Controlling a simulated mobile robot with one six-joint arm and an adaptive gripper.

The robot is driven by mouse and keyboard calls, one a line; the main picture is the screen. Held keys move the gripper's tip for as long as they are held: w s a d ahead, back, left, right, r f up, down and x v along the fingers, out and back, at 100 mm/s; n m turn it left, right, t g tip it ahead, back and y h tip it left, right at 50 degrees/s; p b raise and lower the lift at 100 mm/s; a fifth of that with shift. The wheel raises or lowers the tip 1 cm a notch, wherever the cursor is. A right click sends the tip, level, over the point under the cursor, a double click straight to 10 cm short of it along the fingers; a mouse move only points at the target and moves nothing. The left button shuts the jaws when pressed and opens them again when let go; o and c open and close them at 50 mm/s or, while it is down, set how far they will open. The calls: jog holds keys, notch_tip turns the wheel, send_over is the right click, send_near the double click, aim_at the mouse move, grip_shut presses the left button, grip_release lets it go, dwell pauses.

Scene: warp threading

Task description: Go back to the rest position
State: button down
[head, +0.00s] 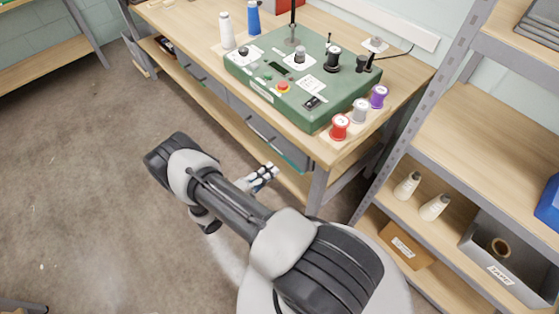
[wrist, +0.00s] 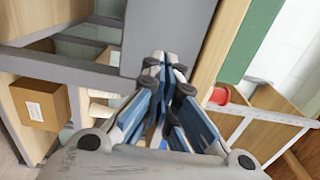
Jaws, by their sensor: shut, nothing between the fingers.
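My gripper (head: 266,175) hangs in front of the wooden workbench (head: 190,60), below the level of its top and apart from it. In the wrist view my gripper (wrist: 167,75) points away from me with its fingertips together, and nothing shows between them. My arm is folded over the floor in the head view. The green winding machine (head: 300,75) stands on the bench. A red spool (head: 340,127), a white spool (head: 360,110) and a purple spool (head: 379,96) stand in a row along its right side.
A metal-framed shelf (head: 440,120) at the right holds two cream cones (head: 435,207), a cardboard box (head: 406,245) and a grey tape bin (head: 510,257). A white bottle (head: 226,30) and a blue bottle (head: 253,18) stand at the machine's back left. The floor (head: 70,170) at left is clear.

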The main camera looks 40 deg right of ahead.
jog(key=a, duration=0.5)
jog(key=shift+a, duration=0.2)
jog(key=shift+r, duration=0.1)
jog(key=s+a+r+m+g+y, duration=0.15)
jog(key=r+m+y, duration=0.25)
jog(key=r+m, duration=0.65)
jog(key=a+r+m+g+y, duration=0.3)
jog(key=r+m, duration=0.4)
jog(key=r, duration=0.6)
jog(key=s+a+r+m+t+y, duration=0.4)
jog(key=s+a+r+m+y, duration=0.1)
jog(key=s+r+m, duration=0.2)
jog(key=s+a+r+m+t+y, duration=0.5)
jog(key=r+m, duration=0.4)
jog(key=m, duration=0.2)
jog(key=shift+s+r+y, duration=0.2)
jog(key=shift+s+y, duration=0.3)
jog(key=shift+s, duration=0.55)
jog(key=shift+d+m, duration=0.15)
jog(key=shift+m, duration=0.1)
